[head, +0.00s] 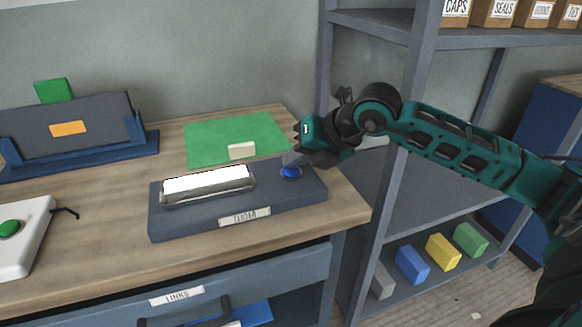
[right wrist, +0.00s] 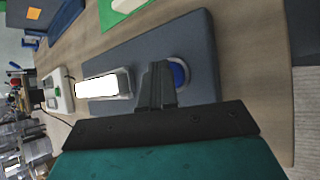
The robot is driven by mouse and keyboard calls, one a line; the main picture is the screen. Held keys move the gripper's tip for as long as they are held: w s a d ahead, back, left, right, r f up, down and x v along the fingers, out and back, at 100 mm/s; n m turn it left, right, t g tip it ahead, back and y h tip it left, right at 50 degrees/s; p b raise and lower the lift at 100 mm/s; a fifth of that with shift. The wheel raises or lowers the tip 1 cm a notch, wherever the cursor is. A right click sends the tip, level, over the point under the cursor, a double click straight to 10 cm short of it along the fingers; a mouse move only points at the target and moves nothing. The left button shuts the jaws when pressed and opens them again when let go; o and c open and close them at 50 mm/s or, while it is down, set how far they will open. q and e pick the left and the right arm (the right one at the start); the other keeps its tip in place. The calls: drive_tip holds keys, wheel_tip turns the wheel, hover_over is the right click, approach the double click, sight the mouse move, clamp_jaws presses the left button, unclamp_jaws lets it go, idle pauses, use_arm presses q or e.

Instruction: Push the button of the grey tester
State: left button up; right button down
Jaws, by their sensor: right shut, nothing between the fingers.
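The grey tester (head: 170,226) lies on the wooden bench, with a label on its front and a lit white panel (head: 205,181) on top. Its round blue button (head: 291,172) is at the right end of the top. My right gripper (head: 290,158) is shut and empty, its fingertips just above and behind the button in the head view. In the right wrist view the shut fingers (right wrist: 157,80) partly cover the blue button (right wrist: 180,74) on the tester (right wrist: 202,40). I cannot tell whether they touch it. My left gripper is not in view.
A green mat (head: 225,133) with a pale block (head: 242,150) lies behind the tester. A white box with a green button (head: 12,229) stands at the left, and a blue holder (head: 85,160) behind it. A shelf rack (head: 402,130) stands at the right.

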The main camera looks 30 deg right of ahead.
sight(296, 172)
drive_tip(key=shift+r, duration=0.3)
drive_tip(key=shift+r+p, duration=2)
drive_tip(key=shift+r, duration=1.05)
